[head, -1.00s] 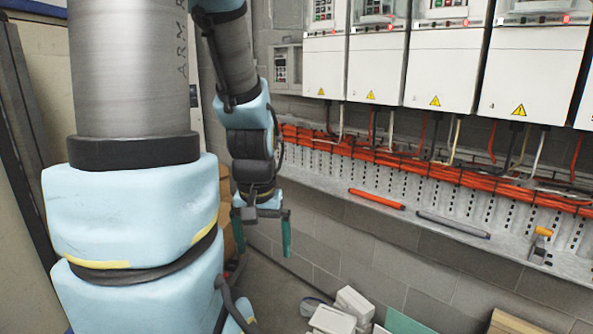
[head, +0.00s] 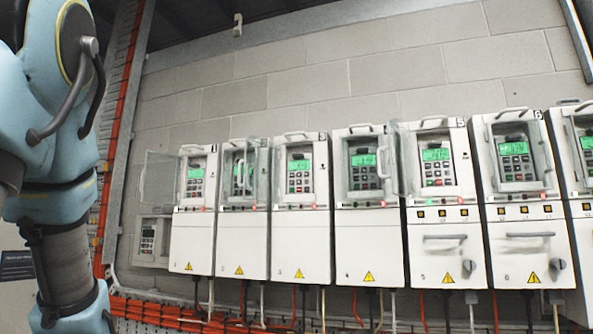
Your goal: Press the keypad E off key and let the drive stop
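A row of white drives is on the wall, each with a keypad and a green lit screen. I can read no letter E, so I cannot tell which keypad is E. The fifth drive from the left (head: 448,245), numbered 5, has its keypad (head: 437,172) exposed, and a clear cover (head: 400,160) stands swung out at its left. Small red and green lights show below it. The off key is too small to pick out. My gripper is outside the head view; only my arm shows at the left edge.
The first drive's clear cover (head: 158,180) is also swung out. A smaller box with a keypad (head: 148,240) hangs lower left. The sixth drive (head: 525,245) has a handle and a knob. Orange cables (head: 160,311) run below the drives.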

